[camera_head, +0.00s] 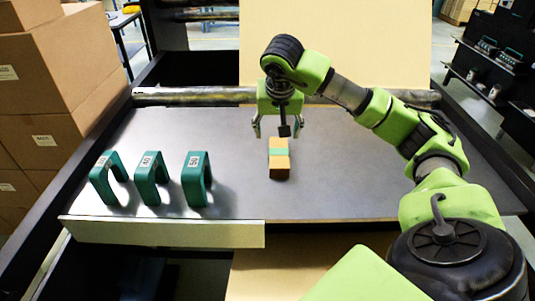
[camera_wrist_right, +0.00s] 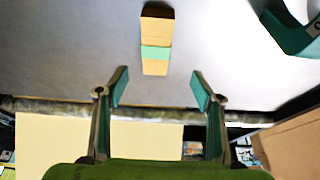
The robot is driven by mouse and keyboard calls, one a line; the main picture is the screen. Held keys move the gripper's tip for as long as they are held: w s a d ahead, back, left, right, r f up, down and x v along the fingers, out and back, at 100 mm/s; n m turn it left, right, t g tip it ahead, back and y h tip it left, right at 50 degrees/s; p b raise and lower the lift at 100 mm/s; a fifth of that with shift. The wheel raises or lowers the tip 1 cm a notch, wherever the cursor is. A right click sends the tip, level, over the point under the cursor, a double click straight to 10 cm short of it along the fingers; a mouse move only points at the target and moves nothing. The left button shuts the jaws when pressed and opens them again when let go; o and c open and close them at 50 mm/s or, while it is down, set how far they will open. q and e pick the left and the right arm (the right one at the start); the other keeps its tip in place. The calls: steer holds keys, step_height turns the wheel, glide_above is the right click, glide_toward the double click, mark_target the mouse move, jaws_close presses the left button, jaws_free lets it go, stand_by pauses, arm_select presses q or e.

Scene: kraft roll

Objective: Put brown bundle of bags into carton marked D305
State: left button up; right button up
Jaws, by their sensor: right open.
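A small brown bundle of bags (camera_head: 279,172) with a teal band lies on the grey table, right of the table's middle. It also shows in the right wrist view (camera_wrist_right: 156,26), ahead of and apart from the fingertips. My right gripper (camera_head: 277,128) is open and empty, pointing down just behind the bundle. In the right wrist view my right gripper (camera_wrist_right: 159,84) has its two fingers spread, roughly in line with the bundle. My left gripper is out of view. I cannot read the mark D305 on any carton.
Three green arched stands (camera_head: 152,180) with number labels stand at the table's left. Stacked brown cartons (camera_head: 50,85) with small, unreadable labels rise at the far left. A roll bar (camera_head: 190,96) runs along the back edge. The table's right side is clear.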

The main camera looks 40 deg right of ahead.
mark_target(279, 152)
steer(key=x, duration=0.3)
steer(key=shift+a+p, duration=0.15)
steer(key=shift+p, duration=0.15)
steer(key=d+f, duration=0.2)
steer(key=f, duration=0.1)
steer(key=shift+w+d+p, duration=0.1)
steer(key=shift+p, duration=0.2)
steer(key=shift+x, duration=0.9)
steer(key=shift+w+f, duration=0.15)
steer(key=shift+w, duration=0.1)
steer(key=p+x, duration=0.2)
steer(key=x, duration=0.2)
steer(key=shift+w+d+f+p, duration=0.15)
steer(key=shift+f+p, duration=0.15)
steer(key=shift+f, duration=0.1)
steer(key=c, duration=1.3)
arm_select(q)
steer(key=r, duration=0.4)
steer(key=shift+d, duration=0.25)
arm_select(e)
steer(key=shift+c, duration=0.6)
